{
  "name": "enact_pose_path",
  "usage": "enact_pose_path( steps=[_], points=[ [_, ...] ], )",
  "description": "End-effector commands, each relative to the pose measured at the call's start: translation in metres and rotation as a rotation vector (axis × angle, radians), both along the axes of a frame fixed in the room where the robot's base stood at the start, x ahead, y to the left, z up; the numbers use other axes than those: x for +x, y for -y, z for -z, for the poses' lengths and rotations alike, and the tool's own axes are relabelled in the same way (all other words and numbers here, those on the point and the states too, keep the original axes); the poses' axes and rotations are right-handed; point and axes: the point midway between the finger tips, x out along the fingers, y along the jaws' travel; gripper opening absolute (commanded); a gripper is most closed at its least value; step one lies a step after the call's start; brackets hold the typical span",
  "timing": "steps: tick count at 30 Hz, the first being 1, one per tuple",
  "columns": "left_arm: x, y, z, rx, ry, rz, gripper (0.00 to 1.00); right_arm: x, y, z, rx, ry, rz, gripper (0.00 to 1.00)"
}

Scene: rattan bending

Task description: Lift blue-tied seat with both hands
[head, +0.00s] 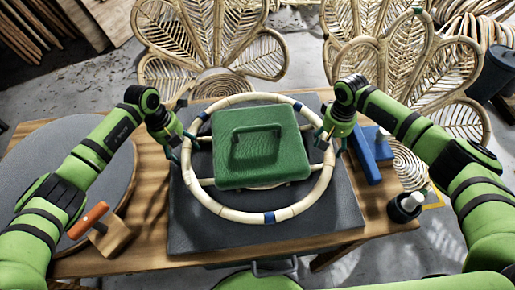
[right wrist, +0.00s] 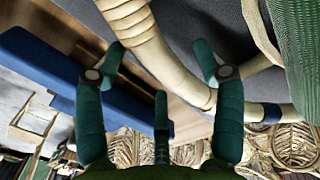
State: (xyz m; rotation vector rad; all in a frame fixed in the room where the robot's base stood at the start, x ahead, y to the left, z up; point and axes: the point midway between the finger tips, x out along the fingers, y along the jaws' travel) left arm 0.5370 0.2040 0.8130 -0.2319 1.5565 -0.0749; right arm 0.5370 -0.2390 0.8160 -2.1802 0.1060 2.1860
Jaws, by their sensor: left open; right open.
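The blue-tied seat is a pale rattan ring (head: 228,210) with blue bands, lying flat on a dark grey mat (head: 340,210) on the wooden table. A green block with a handle (head: 290,165) sits in its middle, over crossing rattan poles. My left gripper (head: 182,146) is open at the ring's left side. My right gripper (head: 330,143) is open at its right side. In the right wrist view, the ring (right wrist: 160,60) passes between or just beyond the spread teal fingers of my right gripper (right wrist: 155,70); contact cannot be told.
A blue tool (head: 367,160) lies right of the mat, close to my right gripper. A white bottle in a black holder (head: 408,204) stands at the right edge. A round grey board (head: 40,150) and an orange-handled tool (head: 88,219) are on the left. Rattan chairs (head: 215,40) stand behind.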

Motion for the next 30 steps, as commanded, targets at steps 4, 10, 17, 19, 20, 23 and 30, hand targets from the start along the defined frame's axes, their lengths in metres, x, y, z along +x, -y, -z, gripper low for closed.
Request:
enact_pose_path(
  steps=[4, 10, 17, 19, 20, 23, 30],
  points=[
    [0.0, 0.003, 0.015, -0.001, 0.0, -0.001, 0.69, 0.0, 0.0, 0.015, -0.001, -0.001, 0.0, 0.69],
    [0.001, 0.004, 0.02, 0.0, 0.001, 0.0, 0.69, 0.0, 0.0, 0.021, 0.0, 0.001, 0.0, 0.69],
    [0.001, 0.004, 0.02, 0.0, 0.001, 0.0, 0.49, 0.0, 0.0, 0.02, 0.0, 0.0, 0.0, 0.49],
    [0.001, 0.004, 0.02, 0.0, 0.001, 0.0, 0.21, 0.0, 0.0, 0.02, 0.0, 0.0, 0.0, 0.21],
    [0.001, 0.004, 0.02, -0.001, 0.001, 0.0, 0.09, 0.0, 0.0, 0.02, 0.0, 0.0, 0.0, 0.09],
    [0.001, 0.004, 0.02, -0.001, 0.001, -0.001, 0.0, 0.0, 0.0, 0.02, 0.0, 0.0, 0.001, 0.0],
    [0.002, 0.004, 0.018, -0.003, 0.003, -0.003, 0.0, 0.001, 0.0, 0.019, 0.001, 0.002, 0.002, 0.0]
  ],
)
